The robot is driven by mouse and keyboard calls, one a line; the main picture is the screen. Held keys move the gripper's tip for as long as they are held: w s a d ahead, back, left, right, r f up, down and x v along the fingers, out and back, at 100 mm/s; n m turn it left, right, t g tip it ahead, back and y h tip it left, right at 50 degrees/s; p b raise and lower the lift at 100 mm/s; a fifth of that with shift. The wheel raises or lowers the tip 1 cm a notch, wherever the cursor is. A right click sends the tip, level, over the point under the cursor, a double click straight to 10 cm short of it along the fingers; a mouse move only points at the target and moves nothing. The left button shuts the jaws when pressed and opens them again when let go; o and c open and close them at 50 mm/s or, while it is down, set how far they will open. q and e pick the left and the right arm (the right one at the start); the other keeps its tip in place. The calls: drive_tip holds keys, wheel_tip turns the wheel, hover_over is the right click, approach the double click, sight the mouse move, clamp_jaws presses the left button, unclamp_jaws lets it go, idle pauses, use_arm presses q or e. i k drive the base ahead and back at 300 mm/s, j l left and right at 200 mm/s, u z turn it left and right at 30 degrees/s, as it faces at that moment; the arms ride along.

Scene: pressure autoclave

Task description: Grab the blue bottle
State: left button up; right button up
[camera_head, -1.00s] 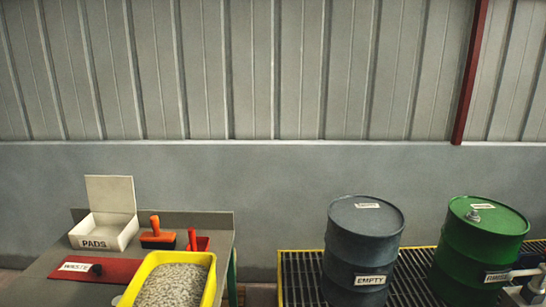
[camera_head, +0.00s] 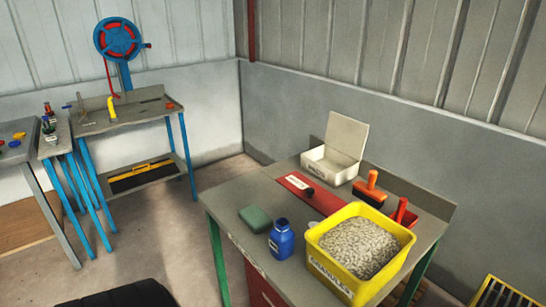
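The blue bottle (camera_head: 281,239) stands upright on the near side of the grey workbench (camera_head: 228,204). It has a dark blue neck or cap and a pale label on its front. It is just left of the yellow granules tub and to the right of a green block. Nothing touches or hides it. Neither of my grippers shows in the head view.
On the same bench are a yellow tub (camera_head: 330,277) of granules, a green block (camera_head: 255,218), a white open box (camera_head: 335,155), a red mat (camera_head: 297,186) and an orange-handled tool (camera_head: 371,188). Another bench (camera_head: 125,118) stands at back left. Open floor lies between.

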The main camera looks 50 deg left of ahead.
sight(282, 239)
drive_tip(key=u, duration=0.5)
drive_tip(key=j+u, duration=0.1)
drive_tip(key=u, duration=0.35)
drive_tip(key=i+u, duration=0.1)
drive_tip(key=u, duration=0.4)
drive_tip(key=j+z, duration=0.2)
drive_tip(key=z, duration=0.2)
drive_tip(key=i+j+z, duration=0.1)
drive_tip(key=z, duration=0.25)
drive_tip(key=j+z, duration=0.5)
drive_tip(key=z, duration=0.3)
drive_tip(key=k+j+z, duration=0.1)
drive_tip(key=j, duration=0.35)
drive_tip(key=k+j+z, duration=0.1)
drive_tip(key=j, duration=0.35)
drive_tip(key=k+j+z, duration=0.1)
drive_tip(key=j, duration=0.3)
drive_tip(key=k+j+z, duration=0.1)
drive_tip(key=j, duration=0.35)
drive_tip(key=k+j+z, duration=0.1)
drive_tip(key=k+j, duration=0.15)
drive_tip(key=j, duration=0.15)
drive_tip(key=k+j+z, duration=0.15)
drive_tip(key=j, duration=0.2)
